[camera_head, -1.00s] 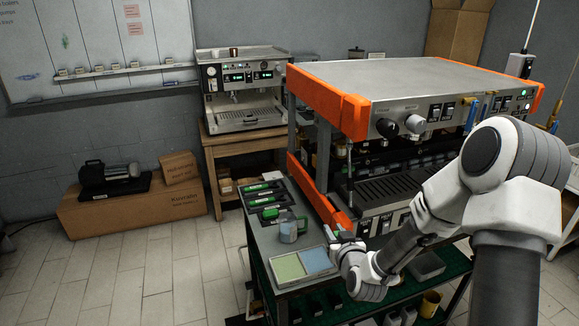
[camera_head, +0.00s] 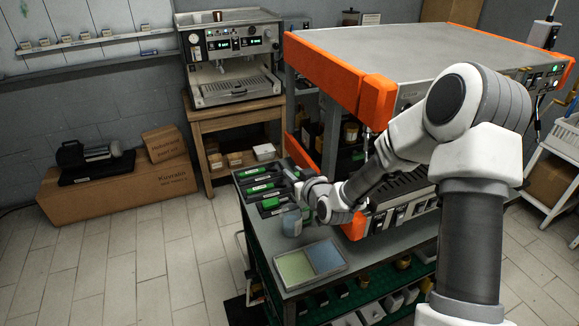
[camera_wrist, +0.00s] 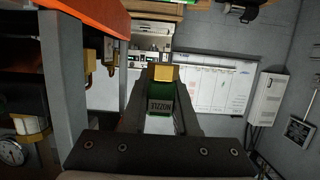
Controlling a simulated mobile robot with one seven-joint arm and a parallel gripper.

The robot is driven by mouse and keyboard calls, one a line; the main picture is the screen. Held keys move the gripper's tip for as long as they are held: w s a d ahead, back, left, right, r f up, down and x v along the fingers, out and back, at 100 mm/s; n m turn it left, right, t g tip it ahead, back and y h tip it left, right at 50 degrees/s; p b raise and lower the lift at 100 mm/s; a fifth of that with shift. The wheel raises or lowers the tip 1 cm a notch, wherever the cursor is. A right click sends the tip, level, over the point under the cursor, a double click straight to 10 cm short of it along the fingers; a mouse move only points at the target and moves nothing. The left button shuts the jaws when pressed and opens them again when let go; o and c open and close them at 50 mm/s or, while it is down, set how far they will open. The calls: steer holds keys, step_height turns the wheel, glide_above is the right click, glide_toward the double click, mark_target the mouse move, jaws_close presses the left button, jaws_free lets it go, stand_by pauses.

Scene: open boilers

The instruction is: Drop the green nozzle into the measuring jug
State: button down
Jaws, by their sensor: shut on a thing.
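My gripper (camera_wrist: 160,112) is shut on the green nozzle (camera_wrist: 161,91), which shows between the fingers in the wrist view with a gold end and a dark label. In the head view my gripper (camera_head: 294,173) is raised just above and behind the measuring jug (camera_head: 291,224), as seen in the picture. The jug is a small clear vessel with bluish contents or tint, upright on the grey bench top. My wrist covers part of the area beside the jug, and the nozzle is hardly visible in the head view.
A dark tray with green-marked slots (camera_head: 262,188) lies behind the jug. A green and blue two-part mat (camera_head: 309,262) lies in front. The orange-framed boiler machine (camera_head: 373,98) stands close on the right. A second coffee machine (camera_head: 232,60) stands behind.

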step_height(320, 180, down, 6)
steer(key=b, duration=0.1)
steer(key=shift+b, duration=0.4)
steer(key=shift+w, duration=0.1)
steer(key=c, duration=0.6)
jaws_free()
